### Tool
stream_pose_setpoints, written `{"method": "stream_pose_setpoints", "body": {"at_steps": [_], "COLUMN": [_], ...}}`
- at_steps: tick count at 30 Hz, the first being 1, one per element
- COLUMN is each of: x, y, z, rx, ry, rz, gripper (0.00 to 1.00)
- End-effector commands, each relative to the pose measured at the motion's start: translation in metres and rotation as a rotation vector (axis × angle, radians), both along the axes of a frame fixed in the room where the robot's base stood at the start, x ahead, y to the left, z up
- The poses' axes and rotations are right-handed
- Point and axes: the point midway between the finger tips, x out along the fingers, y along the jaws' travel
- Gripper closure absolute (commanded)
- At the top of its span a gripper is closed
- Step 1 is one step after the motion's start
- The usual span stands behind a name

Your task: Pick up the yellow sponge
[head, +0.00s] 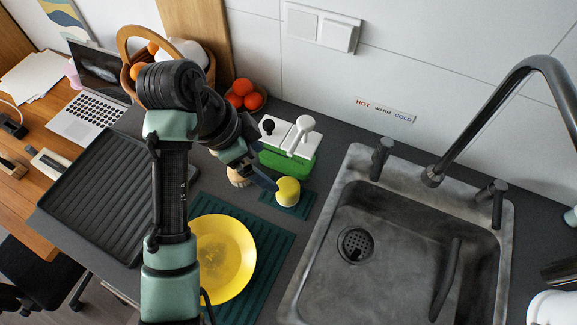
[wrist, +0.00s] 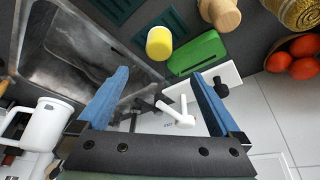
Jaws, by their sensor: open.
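The yellow sponge (head: 287,193) looks like a small rounded block with a yellow and a pale part. It sits on a small teal mat (head: 308,205) left of the sink. In the wrist view the sponge (wrist: 159,44) shows beyond the fingertips, near the top middle. My gripper (head: 263,181) is close to its left side in the head view; I cannot tell whether they touch. In the wrist view my gripper (wrist: 160,75) has its two blue fingers wide apart, with nothing held between them.
A yellow plate (head: 224,258) lies on a ribbed teal mat in front. The sink (head: 335,220) is to the right. A wooden piece (wrist: 221,14) is near the sponge.

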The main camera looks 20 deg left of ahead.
Motion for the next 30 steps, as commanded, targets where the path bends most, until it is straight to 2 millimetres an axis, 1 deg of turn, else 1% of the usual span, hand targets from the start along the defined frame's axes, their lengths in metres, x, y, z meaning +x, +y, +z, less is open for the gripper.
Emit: {"method": "stream_pose_setpoints", "body": {"at_steps": [1,3,9,15,20,27,30], "x": [0.001,0.004,0.013,0.018,0.021,0.030,0.032], "y": [-0.003,-0.007,-0.015,-0.020,-0.022,-0.029,-0.031], "z": [-0.009,-0.021,-0.052,-0.067,-0.076,-0.110,-0.117], "rx": [-0.003,-0.004,-0.003,-0.002,-0.002,-0.002,0.000], "ry": [0.002,0.001,0.000,0.001,0.002,0.002,0.000], "rz": [-0.002,-0.004,-0.003,-0.001,0.001,0.000,0.001], "gripper": [0.00,0.00,0.00,0.00,0.00,0.00,0.00]}}
